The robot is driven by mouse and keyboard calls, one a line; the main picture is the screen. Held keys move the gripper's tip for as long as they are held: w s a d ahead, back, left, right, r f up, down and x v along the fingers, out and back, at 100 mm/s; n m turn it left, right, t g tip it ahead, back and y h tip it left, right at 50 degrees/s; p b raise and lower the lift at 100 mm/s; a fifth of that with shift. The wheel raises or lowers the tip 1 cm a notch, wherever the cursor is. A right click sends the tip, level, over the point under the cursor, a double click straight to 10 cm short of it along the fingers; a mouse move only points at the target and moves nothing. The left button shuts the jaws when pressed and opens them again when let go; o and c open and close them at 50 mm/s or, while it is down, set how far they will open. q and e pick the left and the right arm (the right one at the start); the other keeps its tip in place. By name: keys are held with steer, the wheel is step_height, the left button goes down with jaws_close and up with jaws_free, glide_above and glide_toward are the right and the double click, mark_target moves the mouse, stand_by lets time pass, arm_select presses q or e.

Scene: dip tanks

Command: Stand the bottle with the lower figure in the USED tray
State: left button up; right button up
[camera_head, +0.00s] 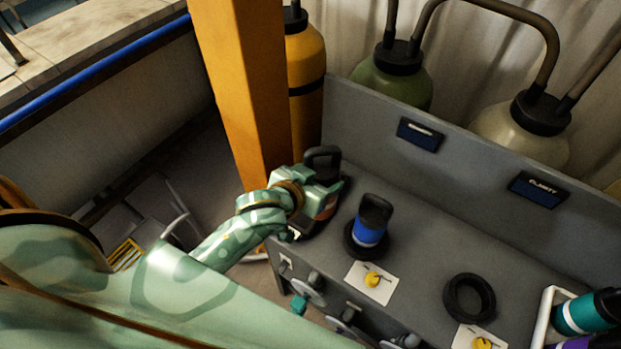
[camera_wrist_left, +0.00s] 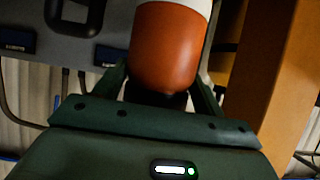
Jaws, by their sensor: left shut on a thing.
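My left gripper (camera_head: 324,192) is shut on an orange-brown bottle (camera_wrist_left: 170,45) with a white band. In the head view its black looped top (camera_head: 322,158) rises above the jaws, and the gripper hides most of its body. I cannot tell whether its bottom still rests in the dark ring under it. A blue bottle (camera_head: 369,233) with a black looped top stands upright in a black ring, right of the gripper. A teal bottle (camera_head: 580,314) and a purple one (camera_head: 590,343) lie in a white-rimmed tray (camera_head: 546,305) at the right edge. No figures or tray name are readable. My right gripper is out of view.
An empty black ring (camera_head: 450,299) sits on the grey bench (camera_head: 430,245). White cards with yellow pieces lie near its front edge (camera_head: 355,272). An orange post (camera_head: 238,90) stands close behind my left gripper. The bench's back panel (camera_head: 475,165) carries dark blue plates.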

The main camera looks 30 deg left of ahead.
arm_select(q)
steer(key=w, duration=0.1)
steer(key=w+a+f, duration=0.1)
steer(key=w+a, duration=0.1)
steer(key=shift+w+a+f+b, duration=0.15)
steer(key=shift+a+f+b, duration=0.15)
steer(key=shift+f, duration=0.1)
steer(key=w+a+f+b, duration=0.3)
steer(key=w+f, duration=0.1)
steer(key=f, duration=0.5)
steer(key=shift+w, duration=0.25)
steer(key=shift+f, duration=0.15)
steer(key=o, duration=1.8)
steer(key=shift+o, duration=0.2)
steer(key=p+v, duration=0.2)
steer(key=v, duration=1)
steer(key=shift+p, duration=0.3)
